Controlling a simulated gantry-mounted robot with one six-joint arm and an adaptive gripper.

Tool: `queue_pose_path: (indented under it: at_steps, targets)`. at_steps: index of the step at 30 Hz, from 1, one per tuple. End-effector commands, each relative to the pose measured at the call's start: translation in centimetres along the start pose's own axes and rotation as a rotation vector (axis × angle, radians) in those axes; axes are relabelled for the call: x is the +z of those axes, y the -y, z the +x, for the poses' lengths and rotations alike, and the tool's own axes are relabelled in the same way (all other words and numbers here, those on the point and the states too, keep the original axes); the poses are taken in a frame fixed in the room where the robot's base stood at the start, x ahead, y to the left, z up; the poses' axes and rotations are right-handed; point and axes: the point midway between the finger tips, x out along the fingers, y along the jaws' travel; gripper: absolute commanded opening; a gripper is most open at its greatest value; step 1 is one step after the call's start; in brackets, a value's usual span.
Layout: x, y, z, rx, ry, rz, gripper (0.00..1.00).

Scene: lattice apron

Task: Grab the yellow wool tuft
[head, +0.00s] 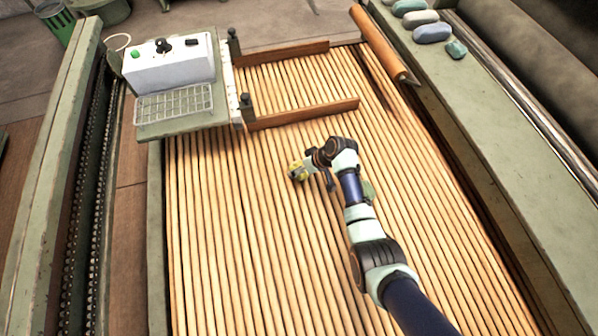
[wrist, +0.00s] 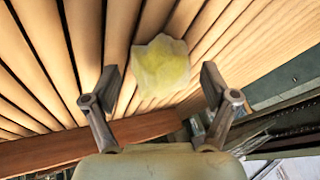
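The yellow wool tuft (wrist: 161,68) is a pale, crumpled lump on the wooden slats (wrist: 50,45). In the wrist view it shows between and just beyond my gripper's two spread fingers (wrist: 162,88), with bare space on either side of it. My gripper is open and I see no finger touching the tuft. In the head view the yellow tuft (head: 296,173) shows at the tip of my gripper (head: 304,169), partly hidden by it. The exact gap between fingertips and tuft cannot be told.
Two brown wooden bars (head: 303,114) cross the slats behind my gripper. A white control box (head: 168,63) and a wire rack (head: 174,104) stand on a green shelf at upper left. Several grey and greenish lumps (head: 432,32) lie on the right rail. The slats at front left are clear.

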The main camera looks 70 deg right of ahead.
Motion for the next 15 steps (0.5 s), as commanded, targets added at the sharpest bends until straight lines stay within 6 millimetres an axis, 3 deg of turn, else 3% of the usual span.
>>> queue_pose_path:
  at_steps: [1, 9, 15]
  targets:
    - [0.01, 0.02, -0.03, 0.0, 0.0, 0.0, 0.75]
    - [0.03, 0.02, -0.02, 0.0, 0.001, 0.0, 0.34]
    - [0.03, 0.02, -0.03, 0.0, 0.001, 0.0, 0.34]
